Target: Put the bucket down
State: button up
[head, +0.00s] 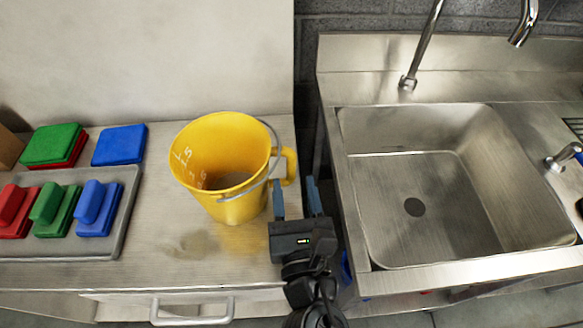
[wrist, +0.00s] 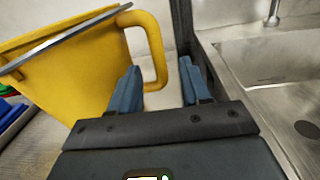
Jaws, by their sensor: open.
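The fingers appear clear of the handle. Nothing is held.
A grey tray (head: 130,205) with red, green and blue scrubbers (head: 97,208) lies at the left. Green (head: 50,145) and blue pads (head: 120,145) lie behind it. A steel sink (head: 415,205) with a faucet (head: 410,80) stands at the right, across a gap. A drawer handle (head: 192,318) juts in front.

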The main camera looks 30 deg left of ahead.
jog(key=shift+b+v, duration=0.4)
jog(key=shift+v, duration=2.35)
jog(key=s+d+f+m+h, duration=0.2)
jog(key=s+d+m, duration=0.3)
jog(key=d+m, duration=0.5)
jog(key=s+d+f+m+h, duration=0.2)
jog(key=s+d+m+h, duration=0.15)
jog(key=d+m, duration=0.65)
jog(key=s+d+r+m+h, duration=0.2)
jog(key=s+d+r+m, duration=0.2)
jog(key=m, duration=0.7)
jog(key=s+d+r+m+h, duration=0.2)
jog(key=s+d+r+m, duration=0.2)
jog(key=s+d+m, duration=0.3)
jog(key=s+m, duration=0.2)
jog(key=m, duration=0.2)
jog(key=shift+d+m+h, duration=0.2)
jog(key=shift+m+h, duration=0.1)
jog(key=shift+h, duration=0.05)
jog(key=shift+r, duration=0.1)
jog(key=shift+c, duration=0.4)
